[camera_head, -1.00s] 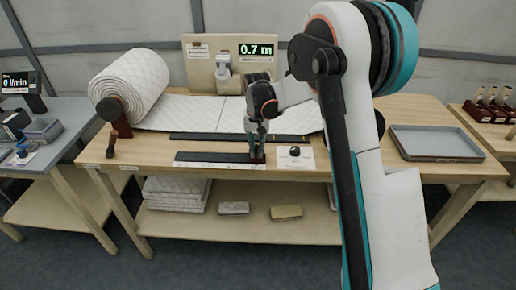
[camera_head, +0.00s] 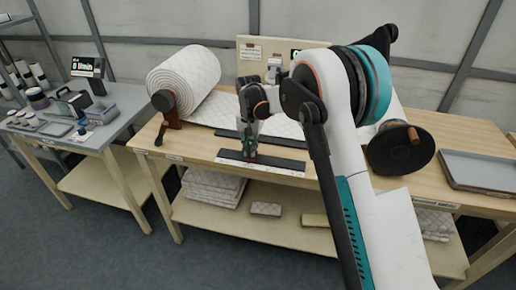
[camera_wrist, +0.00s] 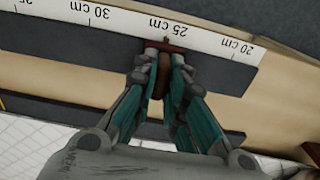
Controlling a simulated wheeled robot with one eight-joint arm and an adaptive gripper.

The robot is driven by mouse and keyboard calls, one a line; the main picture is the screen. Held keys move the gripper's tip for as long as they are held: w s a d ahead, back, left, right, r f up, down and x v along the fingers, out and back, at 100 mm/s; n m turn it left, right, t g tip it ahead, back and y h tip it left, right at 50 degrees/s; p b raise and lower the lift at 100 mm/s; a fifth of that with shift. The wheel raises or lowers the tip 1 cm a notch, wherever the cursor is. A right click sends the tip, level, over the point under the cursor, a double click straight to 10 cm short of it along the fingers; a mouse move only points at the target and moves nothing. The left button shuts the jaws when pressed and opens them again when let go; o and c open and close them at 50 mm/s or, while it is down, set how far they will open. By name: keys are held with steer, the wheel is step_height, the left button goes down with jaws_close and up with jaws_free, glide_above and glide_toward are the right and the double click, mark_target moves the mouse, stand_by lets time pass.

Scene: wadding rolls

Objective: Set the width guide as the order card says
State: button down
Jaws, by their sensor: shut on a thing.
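The width guide's ruler strip (camera_head: 282,164) lies along the front of the bench; its white scale (camera_wrist: 130,22) shows 20, 25 and 30 cm in the wrist view. The guide's red-brown slider (camera_wrist: 172,46) sits close to the 25 cm label, slightly on the 30 cm side. My gripper (camera_head: 249,154) is over the strip, left of its middle. In the wrist view my gripper (camera_wrist: 164,62) is shut on the slider's brown grip, which shows between its fingers. No order card is readable; my arm hides part of the bench.
A quilted wadding roll (camera_head: 184,80) stands at the back left, its sheet running right behind the strip. A dark disc with a crank knob (camera_head: 400,150) is right of my arm, beside a grey tray (camera_head: 485,170). A side table (camera_head: 120,128) stands left.

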steer(key=c, duration=1.6)
jaws_free()
steer(key=shift+c, duration=0.2)
steer(key=shift+r, duration=0.1)
step_height(320, 180, up, 12)
